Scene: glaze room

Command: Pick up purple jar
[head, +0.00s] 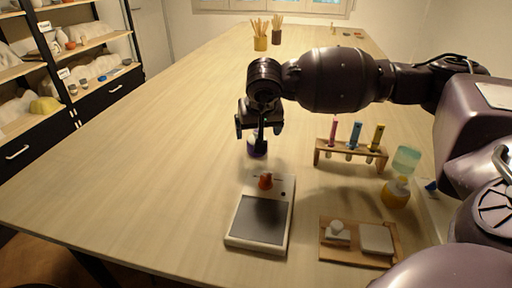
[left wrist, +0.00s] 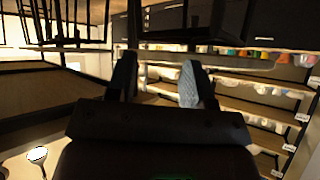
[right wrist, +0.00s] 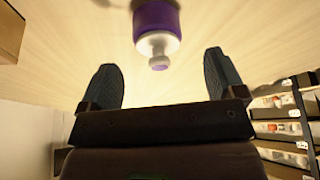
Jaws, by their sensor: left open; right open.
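The purple jar (head: 257,149) stands on the wooden table behind the scale, partly hidden by my right gripper (head: 259,130). In the right wrist view the purple jar (right wrist: 156,20) has a purple body, a pale shoulder and a narrow neck with a small knob. It lies beyond the gap between the open fingers of my right gripper (right wrist: 163,78), which do not touch it. My left gripper (left wrist: 158,82) is open and empty in the left wrist view, facing shelves away from the tabletop. The left gripper is not in the head view.
A scale (head: 259,220) with a small orange-brown object (head: 265,181) stands in front of the jar. To the right are a test tube rack (head: 350,157), a yellow-based bottle (head: 396,192) and a wooden board (head: 358,256). The table left of the jar is clear.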

